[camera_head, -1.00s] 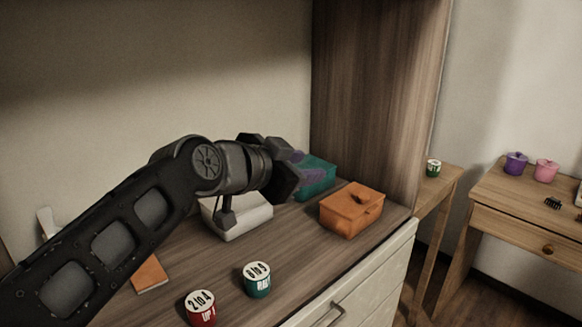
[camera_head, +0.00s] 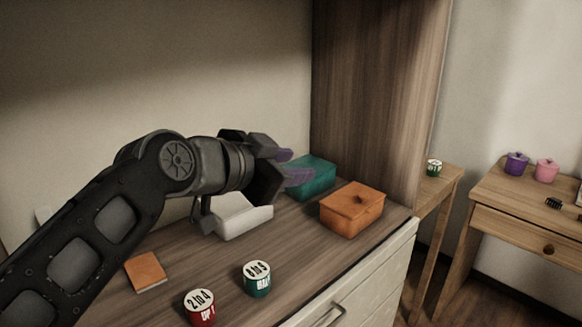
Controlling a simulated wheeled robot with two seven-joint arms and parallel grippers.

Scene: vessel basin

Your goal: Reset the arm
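My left arm comes in from the left over the counter. My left gripper (camera_head: 288,165) points right, with its two purple-tipped fingers spread apart and nothing visible between them. It is above the white container (camera_head: 246,221) and in front of the teal box (camera_head: 315,178), partly covering both in the view. My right gripper is not in view.
A red cup (camera_head: 201,308) and a green cup (camera_head: 257,280) stand near the counter's front. An orange square block (camera_head: 146,272) lies below my arm. A wooden panel (camera_head: 375,100) rises behind the boxes. A side table (camera_head: 527,212) holds purple and pink pots.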

